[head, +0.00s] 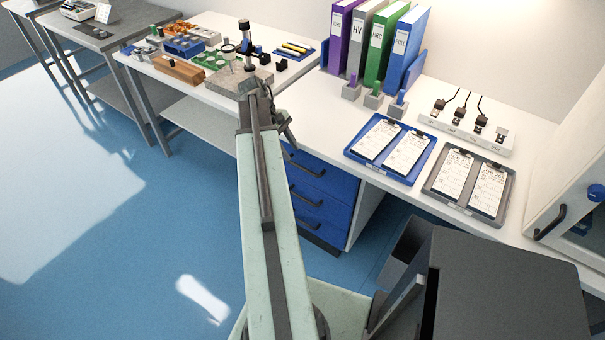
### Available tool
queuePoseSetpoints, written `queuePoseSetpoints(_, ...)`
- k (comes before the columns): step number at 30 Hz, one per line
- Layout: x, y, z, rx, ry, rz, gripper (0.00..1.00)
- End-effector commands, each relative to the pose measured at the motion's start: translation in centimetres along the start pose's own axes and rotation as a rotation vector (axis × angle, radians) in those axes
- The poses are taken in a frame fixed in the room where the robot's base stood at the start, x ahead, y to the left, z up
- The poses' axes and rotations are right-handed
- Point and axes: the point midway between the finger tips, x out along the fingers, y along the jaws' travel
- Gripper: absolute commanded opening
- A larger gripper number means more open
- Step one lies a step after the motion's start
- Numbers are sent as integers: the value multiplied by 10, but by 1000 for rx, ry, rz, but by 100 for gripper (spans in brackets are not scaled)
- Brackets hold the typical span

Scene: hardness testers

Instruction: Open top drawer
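A blue drawer unit (338,213) stands under the white bench, partly hidden on its left by my arm. Its top drawer (330,177) looks shut, with a dark bar handle (304,166) across its front. Two more blue drawers with similar handles lie below it. My pale green arm reaches forward from the bottom of the view. My gripper (287,131) appears as a small dark shape at the arm's far end, by the bench's front edge. In the picture it is above and left of the top handle, apparently apart from it. Its fingers are too small to tell open from shut.
A granite block (239,80) with a dark stand sits on the bench behind my arm's end. A blue tray (417,172) and a grey tray (434,187) hold clipboards. Binders (403,45) stand behind. A grey bin (408,244) is right of the drawers. Blue floor lies clear at left.

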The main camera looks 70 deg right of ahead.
Motion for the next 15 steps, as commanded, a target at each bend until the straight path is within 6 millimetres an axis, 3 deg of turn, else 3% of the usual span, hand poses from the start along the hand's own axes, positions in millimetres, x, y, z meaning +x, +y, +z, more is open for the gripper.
queuePoseSetpoints(8, 12, 6, 6, 4, -8, -3, 34)
queuePoseSetpoints(15, 51, 4, 4, 6, -7, -4, 34)
